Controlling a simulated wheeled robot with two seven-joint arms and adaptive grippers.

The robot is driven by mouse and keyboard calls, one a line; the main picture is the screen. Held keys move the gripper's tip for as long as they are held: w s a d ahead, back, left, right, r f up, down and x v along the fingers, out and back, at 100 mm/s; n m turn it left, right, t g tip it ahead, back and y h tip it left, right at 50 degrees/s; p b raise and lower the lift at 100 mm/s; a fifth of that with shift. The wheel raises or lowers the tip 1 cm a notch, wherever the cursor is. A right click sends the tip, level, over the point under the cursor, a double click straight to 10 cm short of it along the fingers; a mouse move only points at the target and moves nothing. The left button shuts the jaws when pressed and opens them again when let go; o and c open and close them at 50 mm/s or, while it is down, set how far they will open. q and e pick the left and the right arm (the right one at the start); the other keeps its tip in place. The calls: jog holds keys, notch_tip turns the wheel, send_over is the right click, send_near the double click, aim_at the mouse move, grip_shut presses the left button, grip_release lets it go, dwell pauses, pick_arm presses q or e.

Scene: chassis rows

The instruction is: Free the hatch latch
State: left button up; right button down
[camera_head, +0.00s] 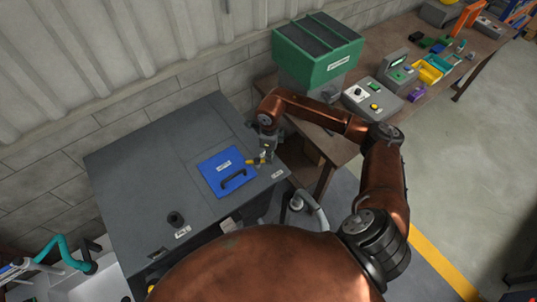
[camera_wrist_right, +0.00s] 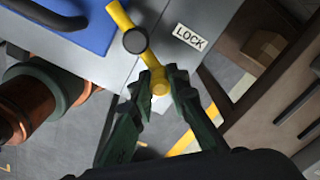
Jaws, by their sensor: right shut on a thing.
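The blue hatch (camera_head: 222,165) with a black handle (camera_head: 233,179) lies flat in the grey cabinet top. The yellow latch (camera_head: 252,162) sits at its right edge. In the right wrist view the latch (camera_wrist_right: 122,17) is a yellow bar turning on a dark round pivot (camera_wrist_right: 134,40); its far end reaches the edge of the blue hatch (camera_wrist_right: 85,18). My right gripper (camera_head: 266,156) is at the latch's outer end. In the wrist view the right gripper's green fingers (camera_wrist_right: 160,84) are shut on that yellow end. My left gripper is not in view.
A "LOCK" label (camera_wrist_right: 190,37) is on the cabinet top beside the latch. A wooden bench (camera_head: 385,120) with a green bin (camera_head: 318,55) and control boxes stands to the right. A dark knob (camera_head: 175,219) is on the cabinet's near part. The cabinet top (camera_head: 150,165) left of the hatch is clear.

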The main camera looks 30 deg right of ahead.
jog(key=m, duration=0.1)
jog(key=s+m, duration=0.1)
jog(key=m, duration=0.1)
jog(key=shift+a+b, duration=0.3)
jog(key=shift+b, duration=0.1)
jog(key=m, duration=0.1)
jog(key=s+a+m+b, duration=0.1)
jog(key=m, duration=0.1)
jog(key=shift+a+m, duration=0.1)
jog(key=shift+m, duration=0.2)
jog(key=m, duration=0.1)
jog(key=a+m, duration=0.1)
jog(key=m, duration=0.1)
jog(key=shift+s+a+b, duration=0.15)
jog(key=shift+s+b, duration=0.1)
jog(key=shift+b, duration=0.15)
jog(key=shift+s+a+r+m, duration=0.1)
jog(key=shift+a+m, duration=0.2)
jog(key=shift+m, duration=0.45)
jog(key=shift+a+m, duration=0.25)
jog(key=shift+m, duration=0.5)
jog(key=c, duration=1.8)
grip_release()
jog(key=shift+s, duration=0.1)
jog(key=shift+c, duration=0.2)
jog(key=shift+a, duration=0.1)
